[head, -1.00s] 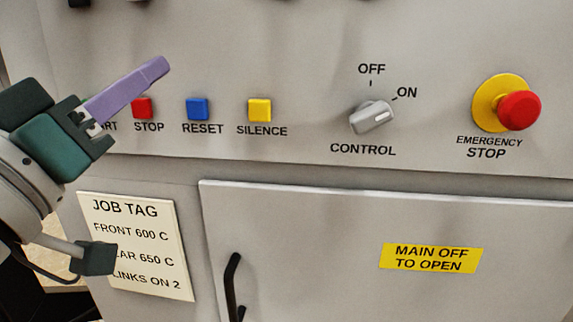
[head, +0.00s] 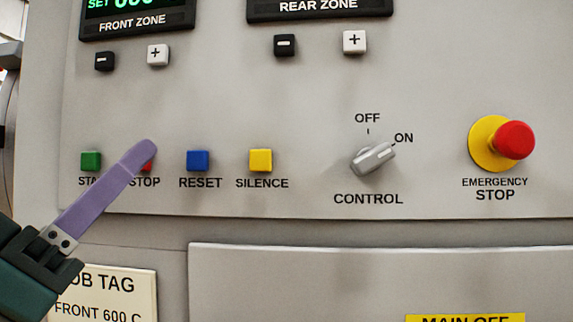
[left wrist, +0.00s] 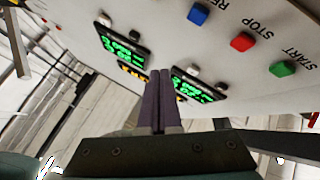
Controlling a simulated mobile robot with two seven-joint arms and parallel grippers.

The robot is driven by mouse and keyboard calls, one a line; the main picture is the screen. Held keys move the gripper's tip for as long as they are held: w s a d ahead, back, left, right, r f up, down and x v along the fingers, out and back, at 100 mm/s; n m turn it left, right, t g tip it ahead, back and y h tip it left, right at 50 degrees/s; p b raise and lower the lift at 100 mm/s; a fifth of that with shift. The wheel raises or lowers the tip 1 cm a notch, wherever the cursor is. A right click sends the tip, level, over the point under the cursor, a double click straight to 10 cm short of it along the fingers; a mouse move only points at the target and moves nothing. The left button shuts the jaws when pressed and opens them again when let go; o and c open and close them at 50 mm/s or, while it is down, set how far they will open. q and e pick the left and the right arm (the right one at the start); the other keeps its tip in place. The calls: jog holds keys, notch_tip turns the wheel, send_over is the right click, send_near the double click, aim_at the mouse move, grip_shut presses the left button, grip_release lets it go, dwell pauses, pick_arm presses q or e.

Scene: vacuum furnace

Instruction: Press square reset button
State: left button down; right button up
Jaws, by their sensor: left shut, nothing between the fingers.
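The blue square RESET button (head: 198,160) sits on the grey panel between the red STOP button (head: 148,167) and the yellow SILENCE button (head: 260,160). My left gripper (head: 147,147) is shut and empty. Its purple fingers slant up and right, and their tip partly covers the STOP button, left of RESET. I cannot tell how far the tip is from the panel. In the left wrist view, the shut fingers (left wrist: 160,73) point towards the panel, and the blue button (left wrist: 198,14) is at the top, up and right of them. My right gripper is not in view.
The green START button (head: 91,160) is left of STOP. The CONTROL knob (head: 373,159) and the red EMERGENCY STOP (head: 514,140) stick out at the right. Plus and minus buttons and displays are above. A job tag (head: 107,290) is below.

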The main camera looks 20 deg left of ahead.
aim_at(200, 152)
pick_arm(q)
jog(key=shift+w+a+b, duration=0.35)
jog(key=shift+w+b, duration=0.05)
jog(key=shift+w, duration=1.05)
jog(key=shift+w+a+b, duration=0.3)
jog(key=shift+w+b, duration=0.1)
jog(key=shift+w, duration=1)
jog(key=shift+w+a+b, duration=0.35)
jog(key=shift+w+b, duration=0.05)
jog(key=shift+w, duration=1.05)
jog(key=shift+h, duration=0.3)
jog(key=shift+w+a, duration=0.1)
jog(key=shift+w, duration=0.3)
jog(key=shift+w+a, duration=0.1)
jog(key=shift+w, duration=0.35)
jog(key=shift+s, duration=0.1)
jog(key=shift+s+d+p, duration=0.2)
jog(key=shift+s+p, duration=0.1)
jog(key=shift+s, duration=0.5)
